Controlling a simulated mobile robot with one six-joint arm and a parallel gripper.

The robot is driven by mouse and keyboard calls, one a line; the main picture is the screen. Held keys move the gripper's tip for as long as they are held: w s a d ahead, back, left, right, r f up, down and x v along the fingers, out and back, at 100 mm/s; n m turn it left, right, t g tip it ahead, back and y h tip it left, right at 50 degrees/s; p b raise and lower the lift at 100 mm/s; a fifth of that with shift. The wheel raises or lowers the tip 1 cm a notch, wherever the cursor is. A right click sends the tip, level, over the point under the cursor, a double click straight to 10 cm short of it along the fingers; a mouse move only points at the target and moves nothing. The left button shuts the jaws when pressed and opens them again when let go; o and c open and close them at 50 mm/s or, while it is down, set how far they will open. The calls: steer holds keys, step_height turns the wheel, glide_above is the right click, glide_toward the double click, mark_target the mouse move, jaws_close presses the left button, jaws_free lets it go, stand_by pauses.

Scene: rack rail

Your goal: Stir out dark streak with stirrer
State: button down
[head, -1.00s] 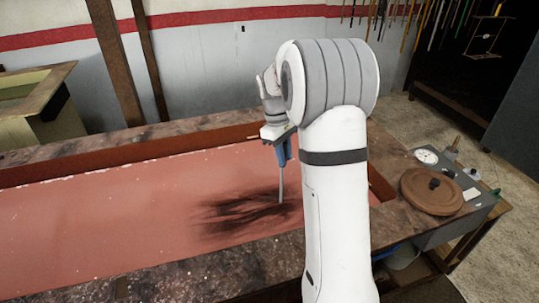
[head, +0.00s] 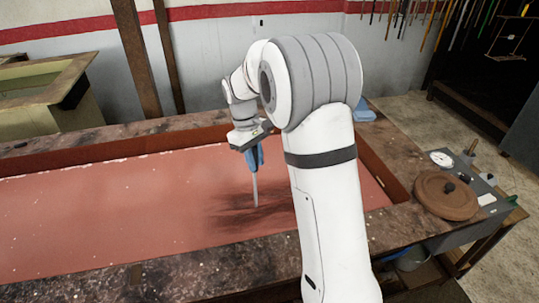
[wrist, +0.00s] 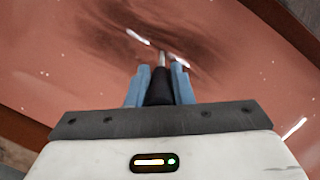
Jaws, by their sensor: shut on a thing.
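My gripper (head: 254,158) is shut on the stirrer (head: 255,190), a thin pale rod that points down. In the wrist view the stirrer's dark handle (wrist: 159,92) sits between the blue fingers of my gripper (wrist: 159,85). The rod's lower end meets the reddish liquid in the long trough, within the dark streak (head: 232,213). The streak looks blurred and soft-edged, and spreads mostly left of and around the rod. It also shows in the wrist view (wrist: 115,25). My arm hides part of the liquid to the right.
The trough (head: 100,163) has a raised brown inner wall and a wide dark rim. A round brown lid (head: 446,197) and a dial gauge (head: 440,159) lie on the right side. A blue item (head: 364,114) lies on the far rim. Open liquid lies to the left.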

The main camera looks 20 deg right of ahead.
steer(key=a, duration=0.7)
steer(key=d+p, duration=0.1)
steer(key=d, duration=0.9)
steer(key=shift+d, duration=0.15)
steer(key=d+p, duration=0.1)
steer(key=d, duration=0.9)
steer(key=a+p, duration=0.2)
steer(key=a, duration=1.8)
steer(key=d, duration=1)
steer(key=shift+r, duration=0.1)
